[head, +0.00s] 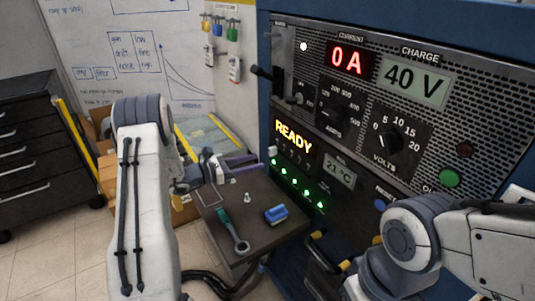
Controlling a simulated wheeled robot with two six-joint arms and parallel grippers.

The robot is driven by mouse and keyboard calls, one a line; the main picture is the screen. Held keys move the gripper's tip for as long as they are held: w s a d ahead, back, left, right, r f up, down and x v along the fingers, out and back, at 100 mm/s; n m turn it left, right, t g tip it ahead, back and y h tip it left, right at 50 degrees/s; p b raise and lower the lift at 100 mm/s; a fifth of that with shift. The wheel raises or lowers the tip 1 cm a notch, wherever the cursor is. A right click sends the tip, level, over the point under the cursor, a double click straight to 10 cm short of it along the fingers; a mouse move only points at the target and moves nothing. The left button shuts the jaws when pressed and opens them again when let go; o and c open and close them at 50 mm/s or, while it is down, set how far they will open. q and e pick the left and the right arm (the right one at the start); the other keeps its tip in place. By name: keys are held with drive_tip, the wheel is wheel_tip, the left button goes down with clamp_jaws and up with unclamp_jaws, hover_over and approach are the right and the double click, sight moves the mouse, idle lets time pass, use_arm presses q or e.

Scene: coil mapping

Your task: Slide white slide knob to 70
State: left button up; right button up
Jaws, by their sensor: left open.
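A small white knob (273,151), which looks like the slide knob, sits at the left end of a faint numbered scale below the orange READY display on the blue and black panel (350,140). The scale's numbers are too small to read. My left gripper (248,163) is open just left of the knob, above the small dark table, with its fingers pointing at the panel. I see no contact with the knob. My right arm (410,240) is at the lower right; its gripper is not visible.
A dark table (270,240) below my left gripper holds a green-handled wrench (232,230), a blue object (276,214) and a small pale piece (247,198). The panel has round dials, a green button (449,178) and green lights. A dark drawer cabinet (30,150) stands left.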

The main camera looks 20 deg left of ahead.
sight(269, 150)
use_arm(q)
drive_tip(key=a+f+n+t+y, duration=0.1)
drive_tip(key=a+n+t, duration=0.1)
drive_tip(key=a, duration=0.2)
drive_tip(key=p+x, duration=0.2)
drive_tip(key=x, duration=0.8)
drive_tip(key=shift+w+f+p, duration=0.2)
drive_tip(key=shift+w+p, duration=0.1)
drive_tip(key=shift+w, duration=0.2)
clamp_jaws()
idle(0.5)
